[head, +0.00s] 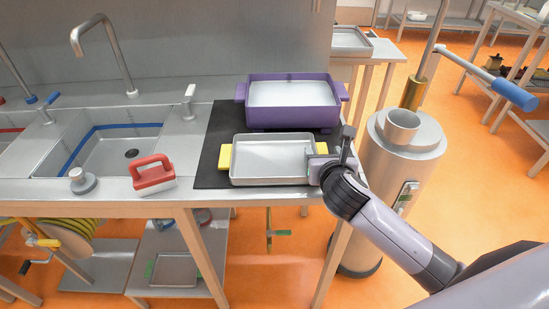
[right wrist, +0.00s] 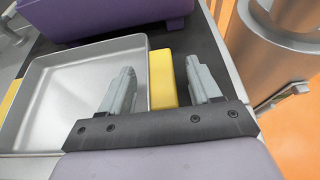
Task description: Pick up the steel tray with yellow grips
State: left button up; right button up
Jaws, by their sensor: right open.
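The steel tray (head: 272,159) lies flat on a black mat (head: 212,172) near the counter's front edge. It looks empty. Its left yellow grip (head: 225,157) is free. My right gripper (head: 318,160) is at the tray's right end and hides most of the right grip there. In the right wrist view, my right gripper (right wrist: 160,92) is open, its two fingers on either side of the right yellow grip (right wrist: 162,78). The left finger is over the tray's inside (right wrist: 75,100) and the right finger is beyond the grip's outer side. My left gripper is not in view.
A purple tub (head: 292,118) with a pale inside stands just behind the tray. A sink (head: 110,150), a red-handled tool (head: 153,176) and a round metal knob (head: 82,181) are to the left. A steel cylinder (head: 385,190) stands right of the counter.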

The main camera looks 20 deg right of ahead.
grip_shut()
jog(key=shift+r, duration=0.2)
